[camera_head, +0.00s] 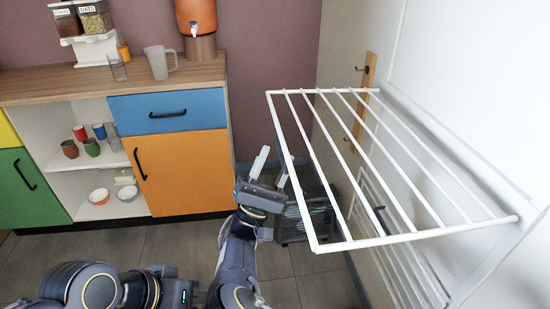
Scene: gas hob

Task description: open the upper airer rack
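The upper airer rack (351,243) is a white wire frame with several parallel bars. It stands out from the white wall panel at the right, folded down to roughly level. My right gripper (271,169) is just left of the rack's outer bar, its two pale fingers spread apart with nothing seen between them. Its right finger appears very close to that bar; I cannot tell whether they touch. A second white rack (393,272) shows beneath, partly hidden by the upper one. My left gripper is not in view.
A dark slatted box (318,218) stands on the tiled floor behind my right gripper. A cabinet with an orange door (183,175) and wooden top (110,82) stands at the left, holding cups, bowls and a jug. Wooden hook rail (364,95) is on the wall.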

